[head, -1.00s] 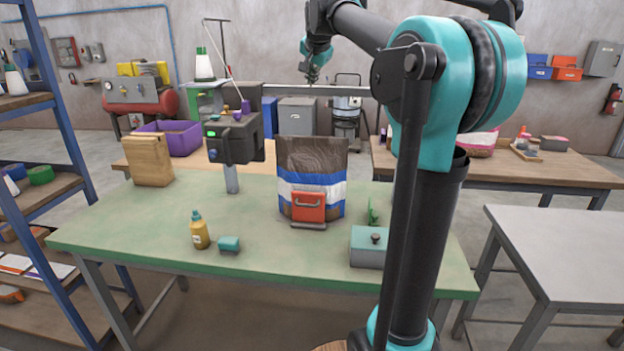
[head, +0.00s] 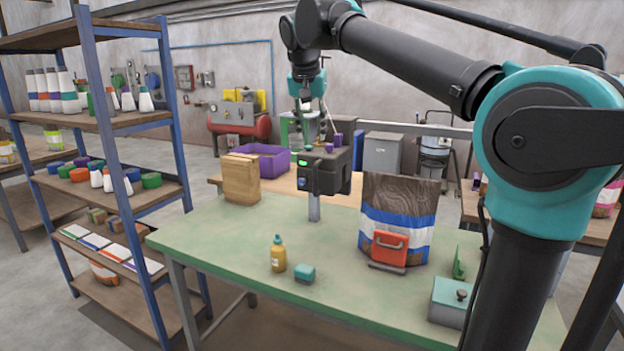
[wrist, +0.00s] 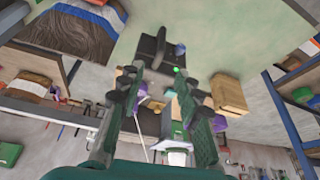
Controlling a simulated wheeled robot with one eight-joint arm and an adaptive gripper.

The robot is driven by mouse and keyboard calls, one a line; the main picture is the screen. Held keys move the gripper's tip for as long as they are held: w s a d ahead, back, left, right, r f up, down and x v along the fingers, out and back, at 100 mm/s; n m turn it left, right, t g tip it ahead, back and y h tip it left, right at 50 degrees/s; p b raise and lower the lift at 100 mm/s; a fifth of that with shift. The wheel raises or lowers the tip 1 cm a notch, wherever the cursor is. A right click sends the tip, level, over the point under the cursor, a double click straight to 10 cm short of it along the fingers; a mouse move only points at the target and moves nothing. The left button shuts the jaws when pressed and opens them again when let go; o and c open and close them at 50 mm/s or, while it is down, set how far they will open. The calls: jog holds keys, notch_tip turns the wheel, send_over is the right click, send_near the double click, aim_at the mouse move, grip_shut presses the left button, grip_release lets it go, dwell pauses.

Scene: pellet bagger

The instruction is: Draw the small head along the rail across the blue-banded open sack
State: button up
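The small head (head: 325,172) is a black box with a green light and a purple knob on top. It stands on a grey post at the table's back edge, left of the sack. The sack (head: 400,193) is brown with a blue and white band and stands upright; its mouth cannot be seen into. My gripper (head: 308,138) points down above and slightly left of the head's top. In the wrist view my gripper (wrist: 165,78) is open and empty, with the black head (wrist: 153,50) beyond its fingertips. Contact is not visible. I cannot make out which bar is the head's rail.
A red handled clamp (head: 389,250) sits at the sack's front. A blue-framed shelf (head: 165,120) stands left.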

aim_at(315, 173)
jog(key=x, duration=1.7)
jog(key=shift+s+a+f, duration=0.2)
jog(key=shift+s+f, duration=0.05)
grip_shut()
